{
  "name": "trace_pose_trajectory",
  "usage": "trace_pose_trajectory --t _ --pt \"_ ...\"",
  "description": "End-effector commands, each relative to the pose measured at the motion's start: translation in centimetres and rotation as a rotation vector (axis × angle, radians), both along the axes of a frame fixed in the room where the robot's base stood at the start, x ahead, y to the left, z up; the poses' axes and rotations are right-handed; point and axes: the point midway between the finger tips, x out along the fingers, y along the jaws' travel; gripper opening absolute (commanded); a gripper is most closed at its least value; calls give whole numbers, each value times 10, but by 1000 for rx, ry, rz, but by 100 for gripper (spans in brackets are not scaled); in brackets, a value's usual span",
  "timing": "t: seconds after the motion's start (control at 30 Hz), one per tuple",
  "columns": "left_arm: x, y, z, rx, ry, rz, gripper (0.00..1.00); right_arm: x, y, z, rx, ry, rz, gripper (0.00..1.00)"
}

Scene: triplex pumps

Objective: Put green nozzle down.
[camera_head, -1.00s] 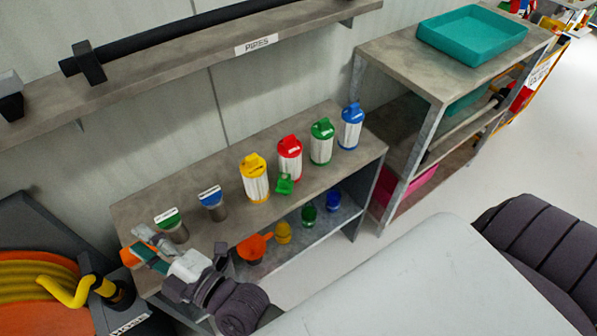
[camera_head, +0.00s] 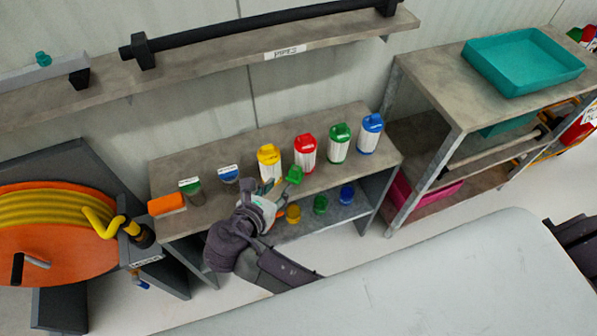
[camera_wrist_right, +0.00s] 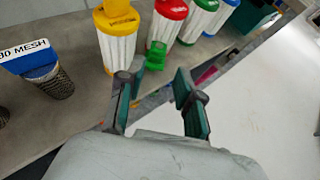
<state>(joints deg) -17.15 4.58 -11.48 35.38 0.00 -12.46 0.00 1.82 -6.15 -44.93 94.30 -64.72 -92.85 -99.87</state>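A small green piece, seemingly the green nozzle (camera_head: 294,175), stands on the grey bench top in front of the red-capped filter (camera_head: 305,153). In the right wrist view the green piece (camera_wrist_right: 156,54) is just beyond the fingertips, and no finger visibly grips it. My right gripper (camera_wrist_right: 160,78) is open, with a clear gap between its two fingers. In the head view my right gripper (camera_head: 274,189) is at the front edge of the bench, left of the green piece. Another small green item (camera_head: 320,205) is on the lower shelf. My left gripper is not in view.
Yellow (camera_head: 269,163), green (camera_head: 339,143) and blue (camera_head: 370,134) capped filters stand on the bench (camera_head: 225,168). Two mesh strainers and an orange block (camera_head: 166,205) are at its left. A hose reel (camera_head: 60,230) stands left; a rack with a teal tray (camera_head: 522,62) stands right.

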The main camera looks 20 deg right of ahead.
Motion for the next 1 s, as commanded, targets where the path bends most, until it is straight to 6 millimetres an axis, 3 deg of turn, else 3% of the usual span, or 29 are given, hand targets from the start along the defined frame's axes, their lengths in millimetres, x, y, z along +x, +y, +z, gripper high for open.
trace_pose_trajectory --t 0.3,0.8,1.0 --pt "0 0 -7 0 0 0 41 38 -35 -30 0 1 1 35" --pt "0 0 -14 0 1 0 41 72 -66 -59 2 2 2 35" --pt "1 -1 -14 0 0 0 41 77 -71 -62 4 2 3 35"
